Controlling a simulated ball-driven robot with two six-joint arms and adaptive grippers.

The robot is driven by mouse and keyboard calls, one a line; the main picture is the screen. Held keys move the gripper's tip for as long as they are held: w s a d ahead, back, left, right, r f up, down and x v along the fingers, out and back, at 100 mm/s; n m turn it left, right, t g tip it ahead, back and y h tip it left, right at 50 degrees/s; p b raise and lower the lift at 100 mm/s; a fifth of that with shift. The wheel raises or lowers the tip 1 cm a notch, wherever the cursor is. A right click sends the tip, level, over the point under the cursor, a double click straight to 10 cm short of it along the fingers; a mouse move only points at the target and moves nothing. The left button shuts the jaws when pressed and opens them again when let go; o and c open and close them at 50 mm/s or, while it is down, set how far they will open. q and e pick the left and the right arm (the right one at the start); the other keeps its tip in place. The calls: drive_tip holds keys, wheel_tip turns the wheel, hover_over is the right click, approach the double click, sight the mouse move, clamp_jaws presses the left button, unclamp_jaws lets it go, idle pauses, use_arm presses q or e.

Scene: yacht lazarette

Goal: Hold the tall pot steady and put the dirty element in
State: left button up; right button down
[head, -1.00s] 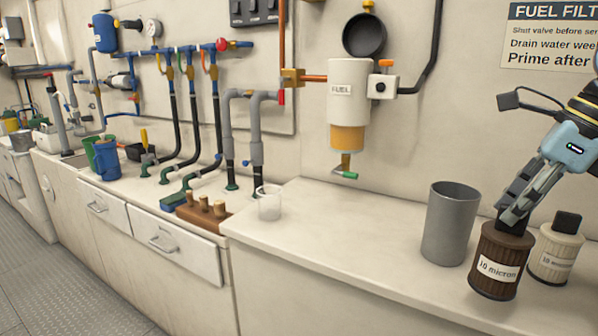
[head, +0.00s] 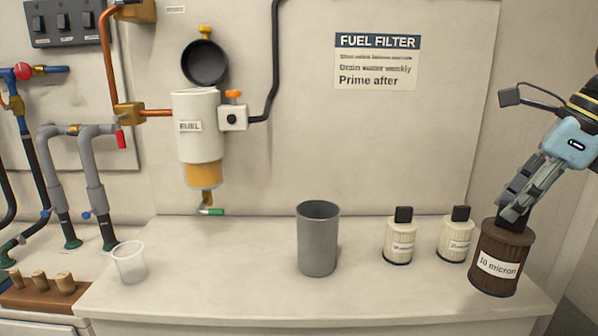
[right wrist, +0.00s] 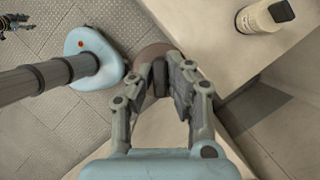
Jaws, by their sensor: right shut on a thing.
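The tall grey pot (head: 318,240) stands upright and open-topped on the counter, in the middle of the head view. My right gripper (head: 513,212) is shut on the black top of the dirty element (head: 498,262), a dark brown pleated cylinder labelled "10 micron". It hangs upright at the counter's right front, well to the right of the pot. In the right wrist view my right gripper (right wrist: 160,75) hides most of the brown element (right wrist: 153,52). Nothing holds the pot. My left gripper is not recognisable in the head view.
Two cream elements with black tops (head: 399,240) (head: 456,238) stand between pot and dirty element. A clear cup (head: 129,263) is at the counter's left. The fuel filter housing (head: 198,130) hangs on the wall, its drain above the counter. Counter around the pot is clear.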

wheel_tip(320, 180, up, 19)
drive_tip(key=p, duration=1.6)
drive_tip(key=shift+f, duration=0.15)
